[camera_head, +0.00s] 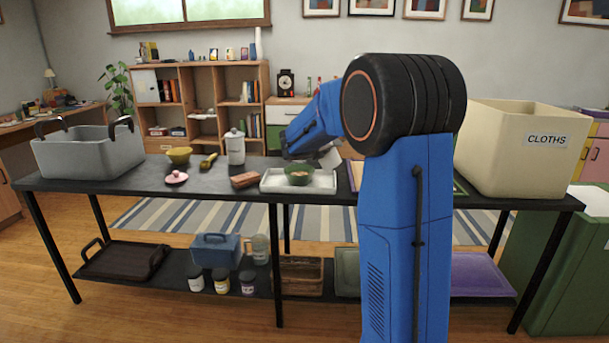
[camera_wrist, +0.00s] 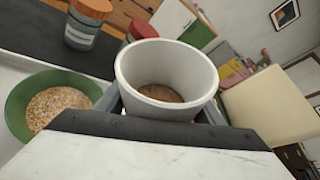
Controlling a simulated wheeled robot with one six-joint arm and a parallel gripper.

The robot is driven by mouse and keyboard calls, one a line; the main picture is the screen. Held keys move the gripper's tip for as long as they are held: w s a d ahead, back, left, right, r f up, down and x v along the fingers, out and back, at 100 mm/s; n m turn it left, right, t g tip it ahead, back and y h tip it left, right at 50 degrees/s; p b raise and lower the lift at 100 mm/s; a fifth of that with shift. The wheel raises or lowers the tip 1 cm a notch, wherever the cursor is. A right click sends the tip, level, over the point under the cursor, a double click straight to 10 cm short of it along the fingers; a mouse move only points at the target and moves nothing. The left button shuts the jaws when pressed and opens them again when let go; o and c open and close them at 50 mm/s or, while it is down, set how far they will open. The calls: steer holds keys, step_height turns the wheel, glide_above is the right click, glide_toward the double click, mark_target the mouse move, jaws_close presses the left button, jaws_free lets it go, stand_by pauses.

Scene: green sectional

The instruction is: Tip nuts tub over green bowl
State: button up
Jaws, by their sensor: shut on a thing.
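My gripper (camera_wrist: 166,112) is shut on the white nuts tub (camera_wrist: 140,62), with a finger on either side of it. Some brown contents show at the bottom of the tub. The green bowl (camera_wrist: 16,105) is on the left in the wrist view, with tan, grainy pieces inside. In the head view the green bowl (camera_head: 298,179) stands on a white tray (camera_head: 270,187). The tub (camera_head: 330,158) shows there as a small pale shape above and right of the bowl, apart from it and seemingly tilted. My arm hides part of it.
A jar with a brown lid (camera_wrist: 84,30) and a red-lidded thing (camera_wrist: 141,27) stand beyond the tub. A brown block (camera_head: 244,180), a white canister (camera_head: 235,148) and a pink lid (camera_head: 176,177) are left of the tray. The cloths bin (camera_head: 505,150) stands right.

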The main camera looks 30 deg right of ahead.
steer(key=shift+w+a+r, duration=0.1)
steer(key=shift+r, duration=0.3)
steer(key=shift+m, duration=0.3)
steer(key=shift+s+d+r+m+t+y, duration=0.5)
steer(key=shift+s+d+r+m+y, duration=0.3)
steer(key=shift+r+m, duration=0.2)
steer(key=shift+s+d+r+m+t+y, duration=0.3)
steer(key=shift+r+m+y, duration=0.15)
steer(key=shift+m, duration=0.25)
steer(key=shift+r, duration=2)
